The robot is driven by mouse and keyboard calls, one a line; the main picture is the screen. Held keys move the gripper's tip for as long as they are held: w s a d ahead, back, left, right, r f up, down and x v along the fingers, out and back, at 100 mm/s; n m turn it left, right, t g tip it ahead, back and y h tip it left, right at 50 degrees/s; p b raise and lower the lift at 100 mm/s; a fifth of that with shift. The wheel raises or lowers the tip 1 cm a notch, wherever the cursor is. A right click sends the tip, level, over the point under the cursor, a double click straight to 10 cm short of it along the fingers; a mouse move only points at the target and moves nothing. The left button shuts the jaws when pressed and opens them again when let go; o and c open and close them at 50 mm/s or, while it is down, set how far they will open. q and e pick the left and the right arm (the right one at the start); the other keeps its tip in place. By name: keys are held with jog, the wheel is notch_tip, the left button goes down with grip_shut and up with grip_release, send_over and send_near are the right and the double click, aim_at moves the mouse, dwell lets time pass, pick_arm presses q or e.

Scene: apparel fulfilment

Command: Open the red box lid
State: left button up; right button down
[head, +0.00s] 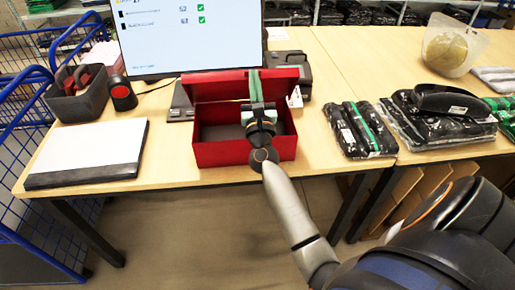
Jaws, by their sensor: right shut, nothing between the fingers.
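The red box (222,152) stands on the near edge of the wooden table, with its dark inside showing. Its red lid (220,86) is raised at the back of the box; its exact angle is hard to tell. My right gripper (256,80) reaches over the box from the front, its green fingers shut and empty in front of the lid's inner face. The fingertips reach about the lid's upper edge; I cannot tell if they touch it. The gripper hides part of the box's inside and front. My left gripper is not in view.
A monitor (185,35) stands behind the box. A white-topped flat box (90,150) and a black bin (78,97) are to the left, by a blue wire cart (22,120). Packed dark garments (360,130) lie right of the box.

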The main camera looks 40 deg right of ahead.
jog(key=x, duration=0.2)
jog(key=r+x, duration=0.1)
jog(key=x, duration=0.2)
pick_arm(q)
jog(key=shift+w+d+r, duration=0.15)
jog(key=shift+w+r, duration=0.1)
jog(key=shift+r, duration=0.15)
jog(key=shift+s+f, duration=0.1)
pick_arm(e)
jog(key=shift+s+a, duration=0.1)
dwell(0.6)
